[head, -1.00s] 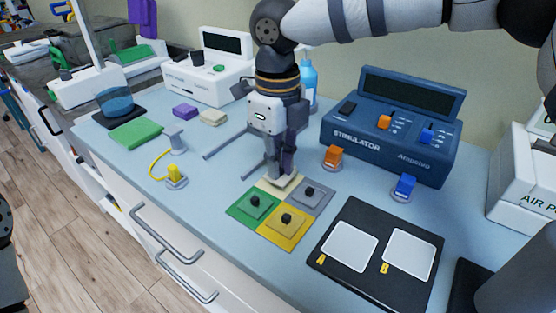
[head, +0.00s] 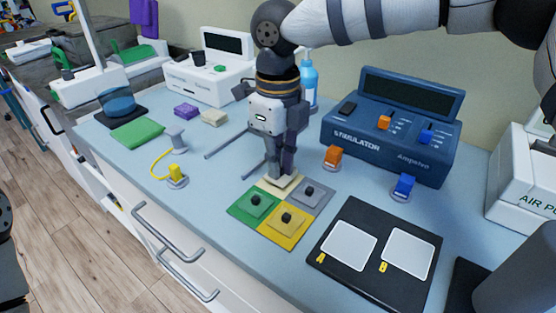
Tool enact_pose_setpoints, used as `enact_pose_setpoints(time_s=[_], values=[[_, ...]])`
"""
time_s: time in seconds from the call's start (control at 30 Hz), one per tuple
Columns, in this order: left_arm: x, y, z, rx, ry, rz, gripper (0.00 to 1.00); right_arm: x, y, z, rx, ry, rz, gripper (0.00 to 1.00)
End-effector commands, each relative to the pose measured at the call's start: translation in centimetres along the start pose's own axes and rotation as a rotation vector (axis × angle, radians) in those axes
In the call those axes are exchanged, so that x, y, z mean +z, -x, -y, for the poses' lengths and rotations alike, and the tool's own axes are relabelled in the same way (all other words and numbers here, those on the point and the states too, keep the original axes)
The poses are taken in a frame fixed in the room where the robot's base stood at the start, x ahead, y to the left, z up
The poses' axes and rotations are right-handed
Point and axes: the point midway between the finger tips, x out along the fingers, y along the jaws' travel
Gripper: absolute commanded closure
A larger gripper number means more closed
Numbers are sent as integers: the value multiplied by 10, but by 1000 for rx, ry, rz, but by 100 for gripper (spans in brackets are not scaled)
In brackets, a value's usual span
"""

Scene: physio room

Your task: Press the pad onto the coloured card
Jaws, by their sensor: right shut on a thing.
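The card (head: 258,194) lies on the blue-grey counter, with green, yellow, grey and cream squares. A green pad (head: 253,204), a yellow pad (head: 285,223) and a grey pad (head: 311,194), each with a dark knob, sit on their matching squares. My right gripper (head: 281,172) points straight down over the cream square at the card's far corner. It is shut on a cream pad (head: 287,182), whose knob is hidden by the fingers. The pad is at or very close to the card; I cannot tell if it touches. My left gripper is not in view.
A blue stimulator box (head: 370,150) stands behind right, with orange (head: 333,156) and blue (head: 404,186) plugs before it. A black board (head: 335,284) with two white panels lies right of the card. A yellow-cabled plug (head: 177,172) lies left.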

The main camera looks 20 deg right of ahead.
Motion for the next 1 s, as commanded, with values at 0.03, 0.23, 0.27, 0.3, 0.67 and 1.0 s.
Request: enact_pose_setpoints(time_s=[0.03,0.23,0.27,0.3,0.67,1.0], values=[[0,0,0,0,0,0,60,0,0,0,0,0,0,100],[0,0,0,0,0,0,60,0,-1,0,0,0,0,100],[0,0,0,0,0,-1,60,0,-2,0,0,0,0,100],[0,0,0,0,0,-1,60,0,-2,0,0,0,0,100],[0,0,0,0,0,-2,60,0,-8,0,-1,-1,1,100],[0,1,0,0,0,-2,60,0,-11,0,0,-1,0,100]])
